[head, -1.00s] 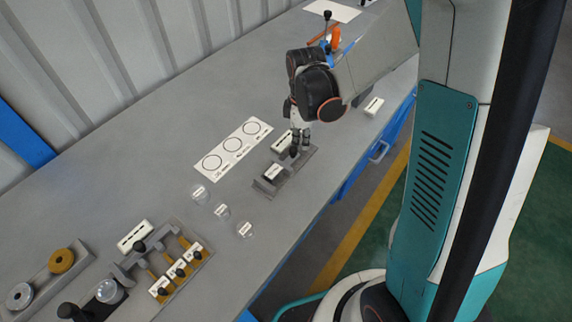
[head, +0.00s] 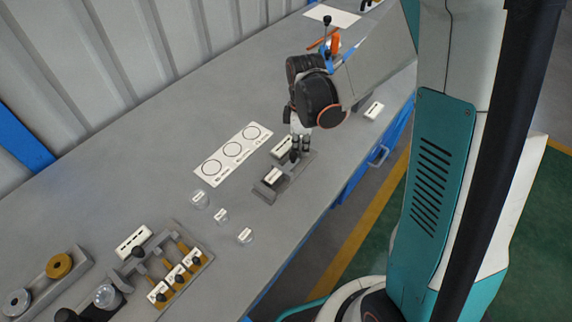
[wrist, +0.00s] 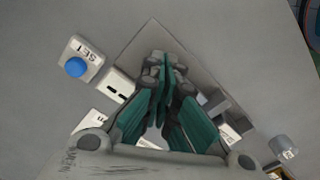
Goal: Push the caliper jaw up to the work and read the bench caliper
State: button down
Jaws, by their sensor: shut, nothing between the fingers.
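The bench caliper's grey base (head: 268,194) lies on the bench at mid-picture in the head view, with a white-labelled block (head: 273,176) at its near left end. In the wrist view its pale base plate (wrist: 190,52) lies under the fingers, and a dark grey block (wrist: 229,106) stands to their right. My gripper (head: 300,158) is over the far right end of the caliper, pointing down. Its fingers (wrist: 163,68) are shut with nothing between them. They hide part of the caliper, and I cannot tell whether they touch the jaw. A white readout box (wrist: 118,87) shows two dashes.
A blue button marked SET (wrist: 76,67) is left of the readout. A white card with three circles (head: 233,150) lies behind the caliper. A fixture with several black knobs (head: 180,268) is nearer.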

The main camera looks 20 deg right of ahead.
jog(key=shift+s+a, duration=0.45)
jog(key=shift+a, duration=0.15)
dwell(0.5)
jog(key=shift+w+d, duration=0.2)
jog(key=shift+d, duration=0.05)
dwell(0.6)
jog(key=shift+r, duration=0.1)
notch_tip(320, 180, up, 7)
jog(key=p, duration=0.4)
jog(key=shift+p, duration=0.3)
dwell(0.3)
dwell(0.4)
jog(key=s+r+m+t, duration=0.7)
jog(key=s+r+m, duration=0.6)
jog(key=r, duration=0.3)
jog(key=shift+s+d+r, duration=0.3)
jog(key=shift+s+d, duration=0.05)
jog(key=shift+s, duration=0.4)
